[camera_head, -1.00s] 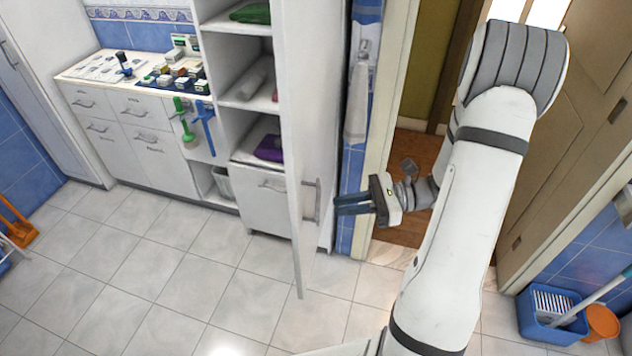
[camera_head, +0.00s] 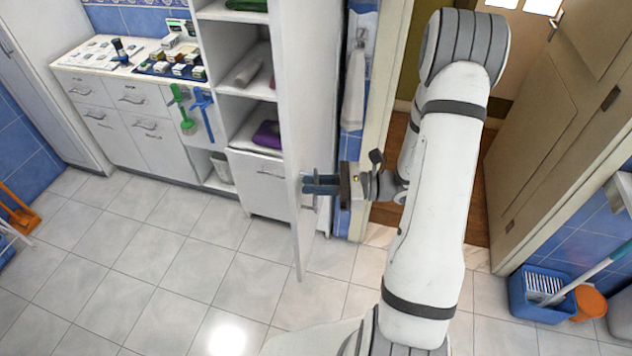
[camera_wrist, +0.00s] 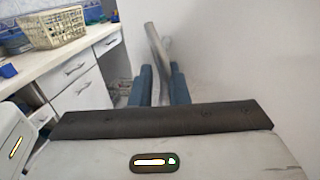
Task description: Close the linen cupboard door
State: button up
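The linen cupboard door (camera_head: 300,110) is a tall white panel standing open, seen nearly edge-on in the head view. Its grey bar handle shows in the wrist view (camera_wrist: 157,45), slanting down toward my fingertips. My gripper (camera_head: 308,184) is at the door's handle height, right of the panel, with its blue fingers pointing left. In the wrist view my gripper (camera_wrist: 160,78) has its two fingers apart, with the handle's lower end at or between their tips. I cannot tell whether they touch it. In the head view the fingers mostly hide the handle.
The open cupboard shelves (camera_head: 250,70) hold a purple cloth (camera_head: 266,134) and other linens. White drawers (camera_head: 140,97) stand to the left. A blue bucket (camera_head: 540,300) is at lower right by an open brown door (camera_head: 550,130). The tiled floor (camera_head: 170,270) left of the door is clear.

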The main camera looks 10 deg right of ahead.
jog(key=shift+c, duration=0.2)
grip_shut()
